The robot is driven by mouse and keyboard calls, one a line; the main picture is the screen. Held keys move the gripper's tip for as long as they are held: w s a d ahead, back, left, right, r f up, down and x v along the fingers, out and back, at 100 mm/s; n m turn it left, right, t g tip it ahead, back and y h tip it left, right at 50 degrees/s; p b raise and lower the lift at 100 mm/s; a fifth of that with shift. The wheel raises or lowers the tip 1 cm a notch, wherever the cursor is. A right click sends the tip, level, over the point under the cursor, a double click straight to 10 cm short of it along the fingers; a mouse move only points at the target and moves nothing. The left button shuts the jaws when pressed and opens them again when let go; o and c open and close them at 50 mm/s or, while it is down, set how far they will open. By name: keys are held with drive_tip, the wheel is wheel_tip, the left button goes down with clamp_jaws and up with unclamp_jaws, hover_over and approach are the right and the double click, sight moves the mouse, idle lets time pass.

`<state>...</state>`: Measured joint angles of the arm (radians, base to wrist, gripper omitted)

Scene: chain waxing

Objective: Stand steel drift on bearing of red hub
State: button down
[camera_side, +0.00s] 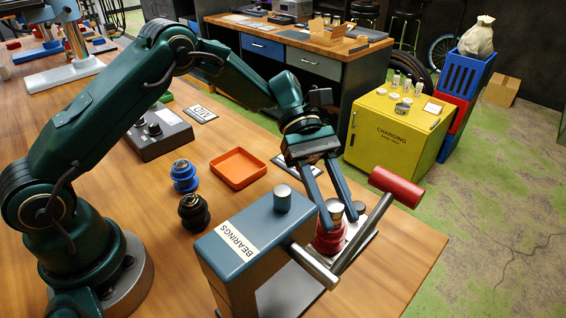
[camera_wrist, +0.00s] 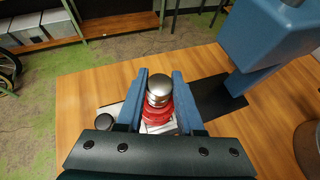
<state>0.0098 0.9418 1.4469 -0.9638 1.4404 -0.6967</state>
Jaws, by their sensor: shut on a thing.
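The steel drift (camera_side: 335,207) is a short silver cylinder, held upright between the blue fingers of my gripper (camera_side: 339,220). In the wrist view the drift (camera_wrist: 159,88) shows its domed top between the fingertips (camera_wrist: 160,78). The red hub (camera_side: 328,240) stands directly under the drift at the press; its red rim also shows in the wrist view (camera_wrist: 156,117). The bearing in the hub is hidden by the drift and fingers. I cannot tell whether the drift touches the bearing.
The blue BEARINGS press (camera_side: 235,232) stands close beside my gripper, its red-handled lever (camera_side: 397,187) reaching across in front. A blue hub (camera_side: 185,176), a black hub (camera_side: 194,211) and an orange tray (camera_side: 238,168) are to the left. A dark disc (camera_wrist: 103,121) lies beside the red hub.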

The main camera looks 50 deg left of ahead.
drive_tip(key=c, duration=0.5)
unclamp_jaws()
drive_tip(key=shift+f, duration=0.1)
drive_tip(key=shift+c, duration=0.2)
